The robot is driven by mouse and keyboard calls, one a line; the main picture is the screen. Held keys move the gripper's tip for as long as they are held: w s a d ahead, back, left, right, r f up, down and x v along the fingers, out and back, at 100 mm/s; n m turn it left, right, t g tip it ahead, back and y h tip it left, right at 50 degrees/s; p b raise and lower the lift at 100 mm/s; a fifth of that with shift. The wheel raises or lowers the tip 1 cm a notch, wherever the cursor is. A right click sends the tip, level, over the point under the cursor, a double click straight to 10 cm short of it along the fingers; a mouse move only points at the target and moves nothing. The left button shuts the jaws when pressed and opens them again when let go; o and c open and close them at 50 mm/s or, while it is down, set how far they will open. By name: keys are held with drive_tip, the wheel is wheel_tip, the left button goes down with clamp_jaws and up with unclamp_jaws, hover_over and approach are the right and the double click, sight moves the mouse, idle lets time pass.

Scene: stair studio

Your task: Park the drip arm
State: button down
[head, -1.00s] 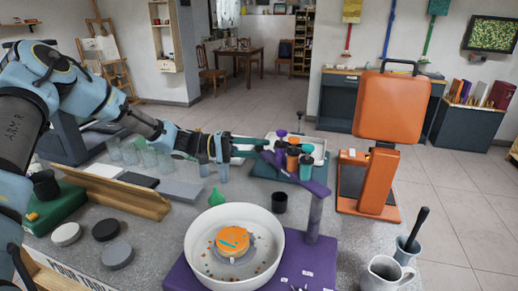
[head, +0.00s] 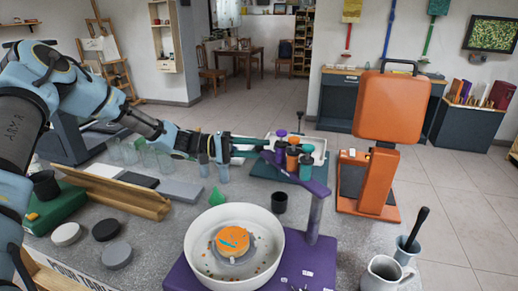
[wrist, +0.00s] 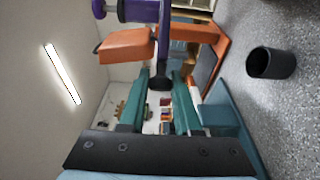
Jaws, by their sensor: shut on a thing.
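The drip arm (head: 298,180) is a purple bar on a purple post (head: 314,215) beside a white round basin (head: 197,262) on a purple base (head: 180,278). It reaches up and left, away from the basin, toward several coloured bottles. My gripper (head: 266,146) is at its far end, fingers pointing right. In the wrist view, my gripper's teal fingers (wrist: 161,82) close around a dark piece (wrist: 160,78) at the end of the purple bar (wrist: 164,40). The exact contact is partly hidden by the fingers. An orange round piece (head: 236,241) sits inside the basin.
Bottles (head: 292,160) stand on a teal tray (head: 258,168) close behind the drip arm. A black cup (head: 280,202) stands left of the post and shows in the wrist view (wrist: 271,63). An orange press (head: 378,180) stands right. A jug (head: 384,275) is at front right.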

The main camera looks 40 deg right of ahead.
drive_tip(key=shift+d+f+b, duration=0.2)
drive_tip(key=shift+d+b, duration=0.05)
drive_tip(key=shift+b, duration=0.2)
drive_tip(key=shift+m+g+y, duration=0.6)
drive_tip(key=shift+y, duration=0.1)
drive_tip(key=d+b, duration=0.2)
drive_tip(key=s+d+b, duration=0.1)
drive_tip(key=d+b, duration=0.1)
drive_tip(key=shift+d+r, duration=0.2)
drive_tip(key=c, duration=0.6)
unclamp_jaws()
